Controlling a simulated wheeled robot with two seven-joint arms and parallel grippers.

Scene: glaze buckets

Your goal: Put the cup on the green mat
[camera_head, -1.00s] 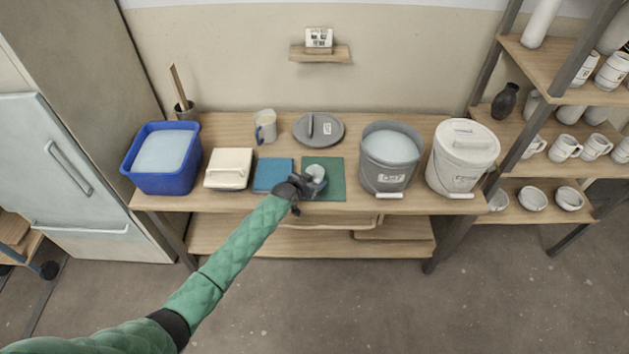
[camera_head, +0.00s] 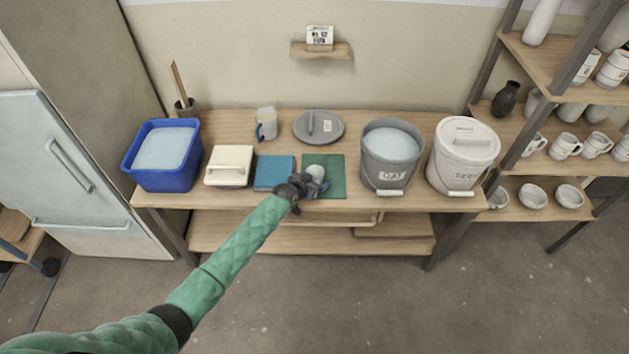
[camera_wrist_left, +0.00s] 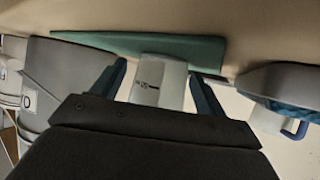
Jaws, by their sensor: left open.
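A pale cup (camera_head: 316,171) with a small dark mark is at the green mat (camera_head: 338,178) on the table, partly hidden by my left gripper in the head view. In the left wrist view the cup (camera_wrist_left: 158,82) stands between the two spread fingers, its far end against the green mat (camera_wrist_left: 190,46). It appears upright and resting on the mat. My left gripper (camera_head: 317,181) is open around the cup; it also shows in the left wrist view (camera_wrist_left: 160,88). My right gripper is not in view.
A blue mat (camera_head: 274,172) lies just left of the green one, and a grey bucket (camera_head: 390,178) stands close on the right. Behind are a grey lid (camera_head: 318,128) and a blue-handled mug (camera_head: 266,124). A white box (camera_head: 229,166) and blue tub (camera_head: 162,178) stand further left.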

